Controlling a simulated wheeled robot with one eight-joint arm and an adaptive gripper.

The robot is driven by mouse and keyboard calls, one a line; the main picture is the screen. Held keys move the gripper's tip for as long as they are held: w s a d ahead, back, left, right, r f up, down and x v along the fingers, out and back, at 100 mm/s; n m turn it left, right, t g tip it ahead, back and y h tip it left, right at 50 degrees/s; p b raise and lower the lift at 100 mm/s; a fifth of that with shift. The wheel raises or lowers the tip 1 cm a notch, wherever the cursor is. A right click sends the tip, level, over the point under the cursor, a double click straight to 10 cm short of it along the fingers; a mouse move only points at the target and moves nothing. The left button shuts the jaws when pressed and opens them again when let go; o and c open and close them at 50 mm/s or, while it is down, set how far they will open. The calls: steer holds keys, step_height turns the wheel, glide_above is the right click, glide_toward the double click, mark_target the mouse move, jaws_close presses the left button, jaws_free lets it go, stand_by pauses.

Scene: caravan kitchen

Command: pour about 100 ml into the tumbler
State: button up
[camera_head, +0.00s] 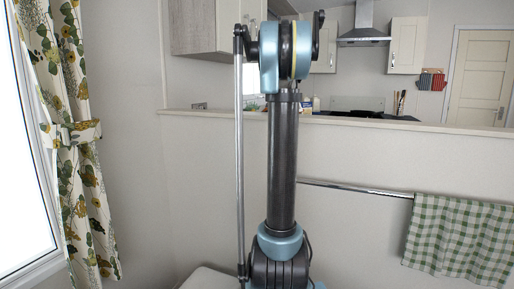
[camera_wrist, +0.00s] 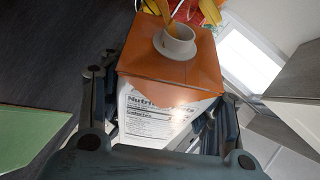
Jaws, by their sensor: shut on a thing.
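An orange and white carton (camera_wrist: 165,82) with a nutrition label and a white round spout fills the middle of the wrist view. My gripper (camera_wrist: 163,105) is shut on the carton, with one finger at each side. An orange-yellow streak (camera_wrist: 177,12) shows at the spout mouth and runs to the top edge; it looks like juice leaving the spout. Where it ends is out of view. I cannot make out the tumbler in either view. The head view shows my arm but neither the gripper nor the carton.
A dark surface (camera_wrist: 60,50) and a green flat thing (camera_wrist: 28,133) lie at the left of the wrist view. Red and yellow shapes (camera_wrist: 210,12) show beyond the carton. The head view has a half wall (camera_head: 400,150), a rail (camera_head: 350,187) and a checked towel (camera_head: 460,238).

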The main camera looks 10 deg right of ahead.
step_height(320, 180, down, 2)
steer(key=shift+w+d+f+m+y, duration=0.1)
steer(key=shift+d+f+m+y, duration=0.1)
steer(key=shift+m+y, duration=0.35)
steer(key=shift+a+f+m+g+y, duration=0.15)
steer(key=shift+f+m+g+y, duration=0.2)
steer(key=shift+g+y, duration=0.25)
steer(key=shift+f+y, duration=0.25)
stand_by(0.9)
